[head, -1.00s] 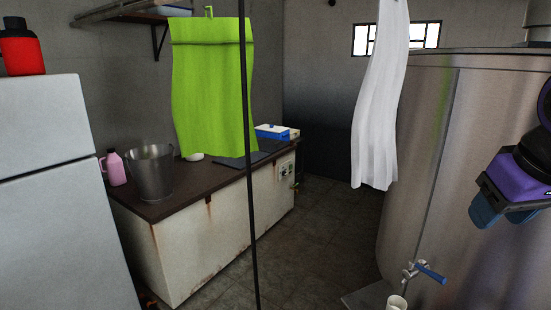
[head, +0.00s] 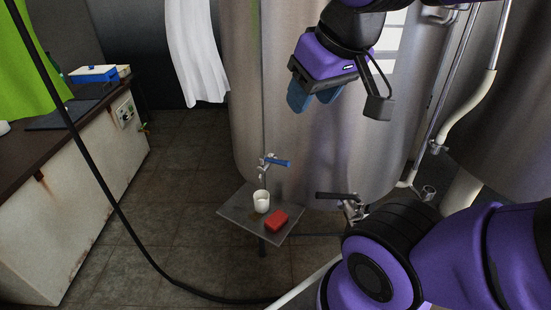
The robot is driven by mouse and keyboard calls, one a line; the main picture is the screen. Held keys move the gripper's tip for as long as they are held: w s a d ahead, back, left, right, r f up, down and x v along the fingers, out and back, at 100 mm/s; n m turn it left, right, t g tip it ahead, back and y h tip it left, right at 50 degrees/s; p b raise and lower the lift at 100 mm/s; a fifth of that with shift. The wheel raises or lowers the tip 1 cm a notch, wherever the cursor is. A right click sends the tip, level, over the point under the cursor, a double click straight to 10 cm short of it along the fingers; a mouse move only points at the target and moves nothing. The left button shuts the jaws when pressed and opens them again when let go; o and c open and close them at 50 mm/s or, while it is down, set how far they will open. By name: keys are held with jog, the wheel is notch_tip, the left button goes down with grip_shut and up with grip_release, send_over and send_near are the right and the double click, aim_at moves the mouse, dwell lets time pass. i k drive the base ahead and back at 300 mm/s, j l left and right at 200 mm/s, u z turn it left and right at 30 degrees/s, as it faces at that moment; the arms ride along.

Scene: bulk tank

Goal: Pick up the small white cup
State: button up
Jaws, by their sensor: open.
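The small white cup (head: 261,203) stands upright on a small grey shelf (head: 236,212) low in front of the steel tank (head: 290,130). It is below a tap with a blue handle (head: 277,162). A red block (head: 277,221) lies beside the cup on its right. My gripper (head: 310,100) is open and empty, with blue fingertips. It hangs in front of the tank, well above the cup and to its right in the picture.
A second valve with a dark handle (head: 337,196) sticks out right of the shelf. A black hose (head: 120,215) crosses the view on the left. A counter (head: 60,190) stands at the left. The tiled floor (head: 185,190) between counter and tank is clear.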

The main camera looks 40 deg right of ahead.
aim_at(261, 197)
jog(key=z, duration=0.45)
jog(key=j+z, duration=0.15)
jog(key=z, duration=0.25)
jog(key=j+z, duration=0.1)
jog(key=z, duration=0.35)
jog(key=j+z, duration=0.1)
jog(key=z, duration=0.35)
jog(key=j+z, duration=0.1)
jog(key=z, duration=0.35)
jog(key=k+j+z, duration=0.15)
jog(key=j+z, duration=0.25)
jog(key=k+j+z, duration=0.35)
jog(key=j, duration=0.15)
jog(key=k+j+z, duration=0.15)
jog(key=j+z, duration=0.25)
jog(key=k+j, duration=0.3)
jog(key=j, duration=0.15)
jog(key=k+j, duration=0.35)
jog(key=j, duration=0.45)
